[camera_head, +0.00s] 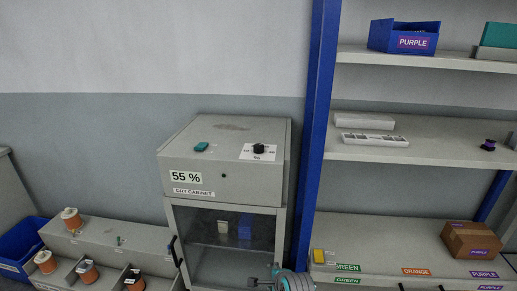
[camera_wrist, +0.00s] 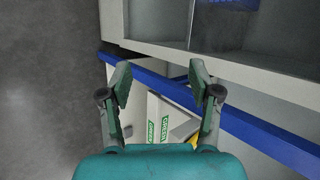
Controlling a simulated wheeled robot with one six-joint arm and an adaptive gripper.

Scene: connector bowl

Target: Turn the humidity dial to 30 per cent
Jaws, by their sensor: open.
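The humidity dial (camera_head: 259,148) is a small black knob on a white scale plate (camera_head: 262,156) on top of the grey dry cabinet (camera_head: 226,190). The scale marks are too small to read. The cabinet's front display (camera_head: 186,177) reads 55 %. In the wrist view, my gripper (camera_wrist: 160,80) is open, with nothing between its fingers. The dial is not in the wrist view. Part of my arm shows at the bottom of the head view, below and in front of the cabinet.
A teal block (camera_head: 201,146) lies on the cabinet top, left of the dial. A blue post (camera_head: 316,120) stands close on the cabinet's right, with shelves beyond it. A stepped rack with copper spools (camera_head: 88,271) stands at left. Space above the cabinet is clear.

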